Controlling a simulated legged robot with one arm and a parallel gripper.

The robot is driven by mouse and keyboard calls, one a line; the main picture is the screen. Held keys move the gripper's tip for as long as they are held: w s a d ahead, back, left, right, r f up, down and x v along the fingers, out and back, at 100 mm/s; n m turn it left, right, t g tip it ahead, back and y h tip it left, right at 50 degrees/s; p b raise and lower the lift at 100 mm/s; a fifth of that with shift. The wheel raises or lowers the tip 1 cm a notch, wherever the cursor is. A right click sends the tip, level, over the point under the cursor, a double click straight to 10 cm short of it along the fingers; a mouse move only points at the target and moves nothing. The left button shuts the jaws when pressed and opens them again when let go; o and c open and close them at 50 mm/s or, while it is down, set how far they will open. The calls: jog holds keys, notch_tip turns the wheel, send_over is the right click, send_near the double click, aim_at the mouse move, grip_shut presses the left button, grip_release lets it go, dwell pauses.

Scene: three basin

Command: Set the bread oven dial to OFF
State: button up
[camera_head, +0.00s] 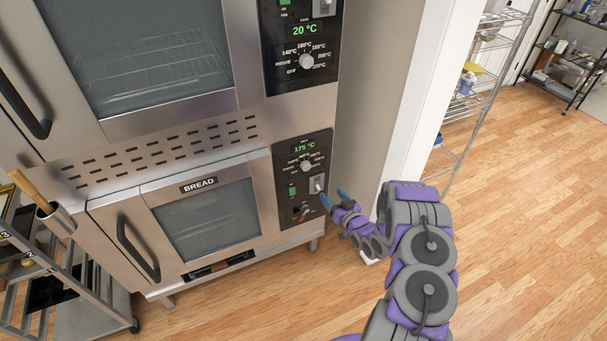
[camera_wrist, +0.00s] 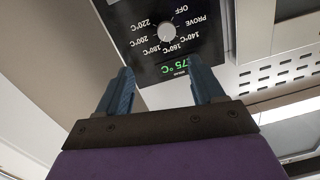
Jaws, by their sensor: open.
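The bread oven (camera_head: 188,188) is the lower oven, labelled BREAD. Its dial (camera_head: 306,167) is a round light knob on the black control panel (camera_head: 284,160), under a green display reading 175 °C. In the wrist view the panel is upside down, and the dial (camera_wrist: 168,32) sits among the marks OFF, PROVE and several temperatures. I cannot tell for sure which mark it points to. My gripper (camera_head: 334,198) is open and empty, to the lower right of the panel in the head view. In the wrist view, the dial lies beyond my blue fingertips (camera_wrist: 160,66), apart from them.
An upper oven (camera_head: 150,55) has a similar dial (camera_head: 306,61) and a 20 °C display. Below the bread dial are a green switch (camera_head: 292,191) and a silver lever (camera_head: 318,183). A white wall edge (camera_head: 415,100) stands right of the ovens. The wooden floor (camera_head: 530,200) at right is clear.

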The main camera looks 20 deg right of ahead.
jog(key=b, duration=0.2)
send_near(308, 167)
jog(key=shift+t, duration=0.4)
jog(key=w, duration=0.5)
jog(key=w+a+f, duration=0.1)
jog(key=w, duration=0.2)
jog(key=shift+w, duration=0.2)
jog(key=shift+d, duration=0.1)
jog(key=shift+c, duration=0.2)
jog(key=shift+r, duration=0.1)
jog(key=c, duration=1)
